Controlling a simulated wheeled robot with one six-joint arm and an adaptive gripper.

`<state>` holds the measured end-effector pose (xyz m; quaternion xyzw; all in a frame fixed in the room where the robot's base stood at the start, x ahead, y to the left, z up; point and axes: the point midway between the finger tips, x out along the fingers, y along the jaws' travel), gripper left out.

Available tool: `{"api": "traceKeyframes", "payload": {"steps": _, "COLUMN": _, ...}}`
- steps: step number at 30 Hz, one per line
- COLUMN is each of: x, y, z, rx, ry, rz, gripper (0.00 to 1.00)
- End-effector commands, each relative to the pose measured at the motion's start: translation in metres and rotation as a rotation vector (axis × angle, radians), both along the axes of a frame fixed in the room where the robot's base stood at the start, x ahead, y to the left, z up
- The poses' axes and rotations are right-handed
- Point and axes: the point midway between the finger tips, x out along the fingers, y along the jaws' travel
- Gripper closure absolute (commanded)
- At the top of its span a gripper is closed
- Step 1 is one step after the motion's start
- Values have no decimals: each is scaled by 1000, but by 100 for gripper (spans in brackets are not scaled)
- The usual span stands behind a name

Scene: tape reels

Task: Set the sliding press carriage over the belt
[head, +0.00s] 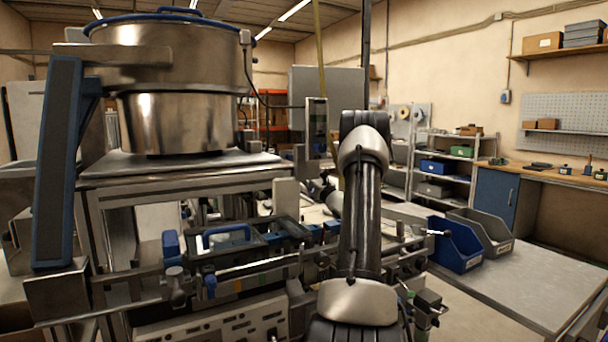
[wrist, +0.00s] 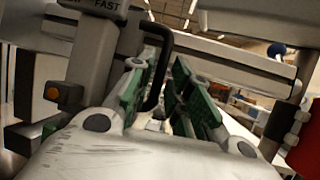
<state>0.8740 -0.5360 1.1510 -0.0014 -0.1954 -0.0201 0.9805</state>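My gripper (wrist: 160,82) shows in the wrist view with its two green-padded fingers apart. A black bent handle (wrist: 166,40) stands between and just beyond the fingertips. I cannot tell whether either finger touches it. The handle is beside a grey upright block (wrist: 92,50) marked "FAST", which looks like part of the press carriage. A pale horizontal rail (wrist: 235,62) runs behind. In the head view my arm hides the gripper and the handle. An upright grey unit (head: 317,128) stands just left of my arm. I cannot make out the belt clearly.
A large steel bowl feeder (head: 168,85) stands on the machine at left. A blue bin (head: 455,243) and a grey bin (head: 487,232) sit on the bench at right. An orange button (wrist: 52,93) and a red part (wrist: 304,140) flank the gripper in the wrist view.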

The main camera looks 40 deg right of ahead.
Motion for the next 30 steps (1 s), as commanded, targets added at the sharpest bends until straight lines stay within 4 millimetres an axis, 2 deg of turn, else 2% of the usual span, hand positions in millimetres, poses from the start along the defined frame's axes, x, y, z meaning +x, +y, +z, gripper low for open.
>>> {"api": "traceKeyframes", "payload": {"steps": 5, "x": 0, "y": 0, "z": 0, "rx": 0, "ry": 0, "rz": 0, "gripper": 81}}
{"api": "traceKeyframes", "payload": {"steps": 9, "x": 0, "y": 0, "z": 0, "rx": 0, "ry": 1, "rz": 0, "gripper": 100}}
{"api": "traceKeyframes", "payload": {"steps": 16, "x": 0, "y": 0, "z": 0, "rx": 0, "ry": 1, "rz": 0, "gripper": 100}}
{"api": "traceKeyframes", "payload": {"steps": 20, "x": -2, "y": -7, "z": -1, "rx": 0, "ry": 1, "rz": -1, "gripper": 100}}
{"api": "traceKeyframes", "payload": {"steps": 26, "x": -11, "y": -43, "z": -1, "rx": -2, "ry": 0, "rz": -4, "gripper": 100}}
{"api": "traceKeyframes", "payload": {"steps": 30, "x": -21, "y": -80, "z": 0, "rx": -3, "ry": 0, "rz": -7, "gripper": 100}}
